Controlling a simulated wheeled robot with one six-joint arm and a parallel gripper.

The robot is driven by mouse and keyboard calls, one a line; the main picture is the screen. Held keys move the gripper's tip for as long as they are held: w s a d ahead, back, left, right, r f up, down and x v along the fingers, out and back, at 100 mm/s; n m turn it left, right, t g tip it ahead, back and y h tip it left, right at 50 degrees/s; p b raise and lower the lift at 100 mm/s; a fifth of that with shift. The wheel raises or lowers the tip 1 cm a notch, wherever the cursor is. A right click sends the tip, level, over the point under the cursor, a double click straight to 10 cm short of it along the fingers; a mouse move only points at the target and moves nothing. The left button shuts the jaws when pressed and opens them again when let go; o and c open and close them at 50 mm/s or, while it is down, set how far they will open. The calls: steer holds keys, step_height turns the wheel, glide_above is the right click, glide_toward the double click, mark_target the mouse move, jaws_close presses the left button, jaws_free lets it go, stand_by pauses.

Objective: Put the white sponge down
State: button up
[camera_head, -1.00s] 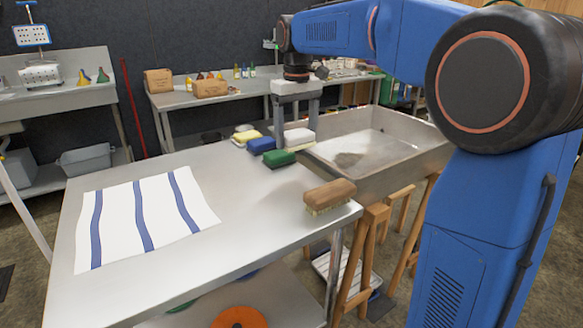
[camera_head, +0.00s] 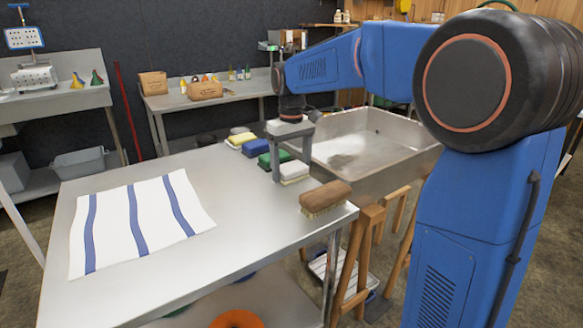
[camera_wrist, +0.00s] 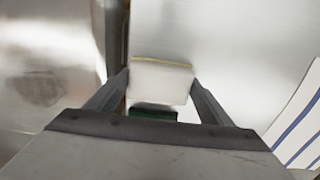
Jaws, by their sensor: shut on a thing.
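The white sponge (camera_head: 294,172) is between the fingers of my gripper (camera_head: 291,168), near the tabletop's right edge. In the wrist view the white sponge (camera_wrist: 160,84) shows a thin yellowish edge, and both fingers of my gripper (camera_wrist: 160,80) close on its sides. It is low over the steel table (camera_head: 190,265); I cannot tell whether it touches the surface. A green sponge (camera_head: 268,160) lies just behind it, partly hidden by a finger, and its dark edge shows in the wrist view (camera_wrist: 155,112).
A blue sponge (camera_head: 255,148) and a yellow one (camera_head: 240,138) lie farther back. A wooden brush (camera_head: 325,197) lies in front of my gripper near the table corner. A striped cloth (camera_head: 150,220) covers the left. A steel basin (camera_head: 385,150) stands right. The table's middle is clear.

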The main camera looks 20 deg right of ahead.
mark_target(291, 166)
steer(key=o, duration=1.1)
steer(key=shift+f, duration=0.1)
step_height(291, 166, up, 12)
steer(key=shift+r, duration=0.15)
